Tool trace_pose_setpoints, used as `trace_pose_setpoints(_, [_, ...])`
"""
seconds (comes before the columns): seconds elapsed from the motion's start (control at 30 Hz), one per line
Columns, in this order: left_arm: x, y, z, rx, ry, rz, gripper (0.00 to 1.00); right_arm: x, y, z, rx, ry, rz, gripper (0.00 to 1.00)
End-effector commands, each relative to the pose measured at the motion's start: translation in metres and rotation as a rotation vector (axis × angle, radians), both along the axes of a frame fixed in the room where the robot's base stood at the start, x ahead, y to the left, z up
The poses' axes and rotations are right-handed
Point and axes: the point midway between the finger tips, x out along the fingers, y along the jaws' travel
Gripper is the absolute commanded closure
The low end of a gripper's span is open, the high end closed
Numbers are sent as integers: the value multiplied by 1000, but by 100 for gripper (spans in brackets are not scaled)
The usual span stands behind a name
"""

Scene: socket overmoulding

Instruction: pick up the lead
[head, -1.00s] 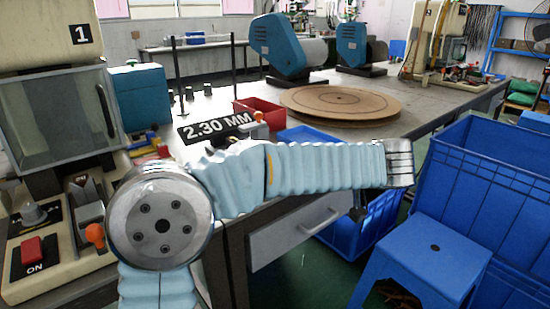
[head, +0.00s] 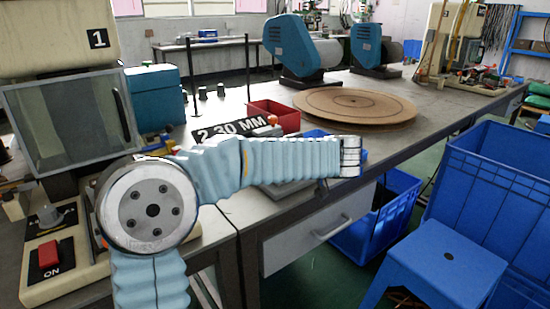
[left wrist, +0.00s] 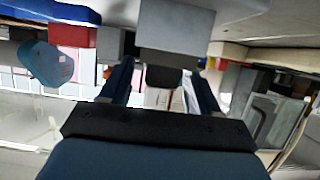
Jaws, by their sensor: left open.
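My left arm in its light blue sleeve crosses the head view from the lower left, ending above the bench; the jaws do not show clearly there. In the left wrist view, which looks upside down, my left gripper (left wrist: 160,82) has its two dark fingers apart. A dark piece shows between them, near a pale grey block (left wrist: 175,25); I cannot tell what it is or whether it touches the fingers. I cannot make out the lead for certain in either view. My right gripper is in neither view.
The machine marked 1 (head: 98,38) stands at left with a clear door. A red bin (head: 272,115) and a round brown board (head: 354,105) lie on the bench behind my arm. A blue stool (head: 430,262) and blue crates (head: 490,185) stand at right.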

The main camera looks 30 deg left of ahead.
Motion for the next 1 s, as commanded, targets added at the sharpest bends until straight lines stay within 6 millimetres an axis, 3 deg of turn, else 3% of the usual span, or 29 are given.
trace_pose_setpoints(0.1, [4,9,-4,-1,1,1,38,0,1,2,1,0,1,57])
trace_pose_setpoints(0.33, [4,10,-5,-1,1,0,40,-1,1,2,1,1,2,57])
trace_pose_setpoints(0.7, [4,9,-5,-1,1,-1,96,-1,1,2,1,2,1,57])
trace_pose_setpoints(1.0, [4,9,-2,0,0,-1,99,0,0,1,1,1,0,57])
